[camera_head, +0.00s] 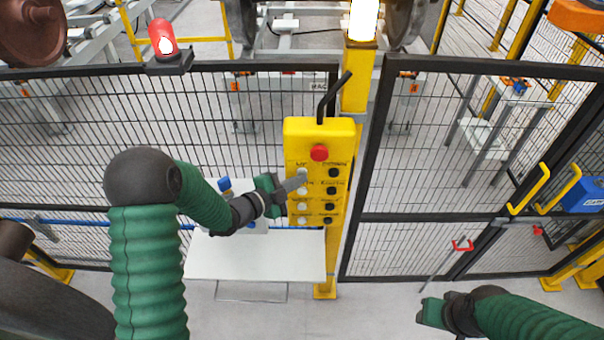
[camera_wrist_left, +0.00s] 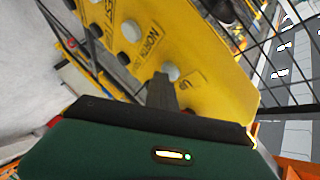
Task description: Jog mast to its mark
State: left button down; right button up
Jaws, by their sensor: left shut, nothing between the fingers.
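The yellow button box (camera_head: 320,135) hangs on the yellow post, with a red button (camera_head: 319,153) on top and white and black buttons in two columns below. My left gripper (camera_head: 300,180) is shut and empty, its tips at the upper white button (camera_head: 301,173). In the left wrist view the closed fingers (camera_wrist_left: 164,88) point at the white button (camera_wrist_left: 170,73) on the box; whether they touch it I cannot tell. My right gripper (camera_head: 432,312) is low at the right, away from the box; its fingers are unclear. I cannot identify the mast.
Black mesh fence panels (camera_head: 250,110) stand on both sides of the yellow post (camera_head: 357,85). A red lamp (camera_head: 162,38) and a glowing lamp (camera_head: 363,20) stand on top. A blue box (camera_head: 583,195) is at the right.

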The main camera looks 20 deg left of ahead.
pick_arm(q)
jog(key=shift+s, duration=0.1)
dwell(0.5)
jog(key=shift+s+d, duration=0.15)
jog(key=shift+s, duration=0.55)
jog(key=shift+b, duration=0.3)
jog(key=s, duration=0.1)
jog(key=s+d, duration=0.1)
jog(key=s, duration=0.1)
jog(key=s+b, duration=0.1)
jog(key=s, duration=0.1)
jog(key=shift+d, duration=0.25)
jog(key=shift+w, duration=0.1)
jog(key=shift+f, duration=0.1)
dwell(0.9)
